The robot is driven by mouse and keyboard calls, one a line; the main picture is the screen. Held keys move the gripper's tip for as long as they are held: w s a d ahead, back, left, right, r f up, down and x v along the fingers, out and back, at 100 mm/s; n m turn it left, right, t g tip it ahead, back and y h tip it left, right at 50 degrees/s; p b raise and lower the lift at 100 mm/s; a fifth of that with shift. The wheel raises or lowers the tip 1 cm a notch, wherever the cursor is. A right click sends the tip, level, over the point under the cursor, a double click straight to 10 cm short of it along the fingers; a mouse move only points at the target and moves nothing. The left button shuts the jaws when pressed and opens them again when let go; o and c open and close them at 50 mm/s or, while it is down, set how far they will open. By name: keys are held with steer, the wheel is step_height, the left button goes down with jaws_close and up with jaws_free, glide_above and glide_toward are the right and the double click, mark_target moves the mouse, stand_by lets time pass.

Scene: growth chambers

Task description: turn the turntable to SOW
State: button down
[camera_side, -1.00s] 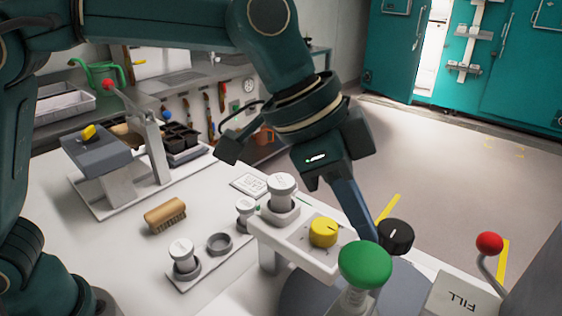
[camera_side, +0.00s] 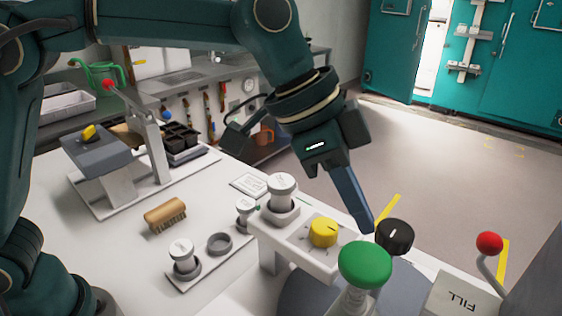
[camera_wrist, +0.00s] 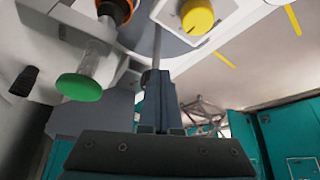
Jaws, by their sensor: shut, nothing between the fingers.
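The turntable (camera_side: 305,293) looks like a grey disc low in the side view, partly hidden by the green knob (camera_side: 365,263) and the white bracket. No SOW label is readable. A block marked FILL (camera_side: 462,298) stands at its right. My gripper (camera_side: 365,228) is shut and empty, its fingers pointing down beside the black knob (camera_side: 395,236) with a white mark. I cannot tell whether the fingers touch anything. In the wrist view the shut fingers (camera_wrist: 155,85) show in the middle, with the green knob (camera_wrist: 80,87) to their left.
A yellow dial (camera_side: 323,232) sits on a white bracket (camera_side: 290,238), beside a white-capped cylinder (camera_side: 281,188). A red ball lever (camera_side: 489,243) stands at the right. Open floor lies beyond.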

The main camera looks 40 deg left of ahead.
steer(key=shift+w+a, duration=0.1)
steer(key=shift+w, duration=0.25)
stand_by(0.3)
steer(key=shift+a, duration=0.15)
steer(key=shift+s+a, duration=0.1)
steer(key=shift+a, duration=0.15)
step_height(320, 180, up, 6)
stand_by(0.5)
step_height(320, 180, down, 6)
steer(key=s+d, duration=0.1)
steer(key=s, duration=0.1)
steer(key=shift+s+d, duration=0.25)
steer(key=shift+d, duration=0.15)
stand_by(0.5)
steer(key=shift+w+d, duration=0.2)
steer(key=shift+w, duration=0.05)
stand_by(0.8)
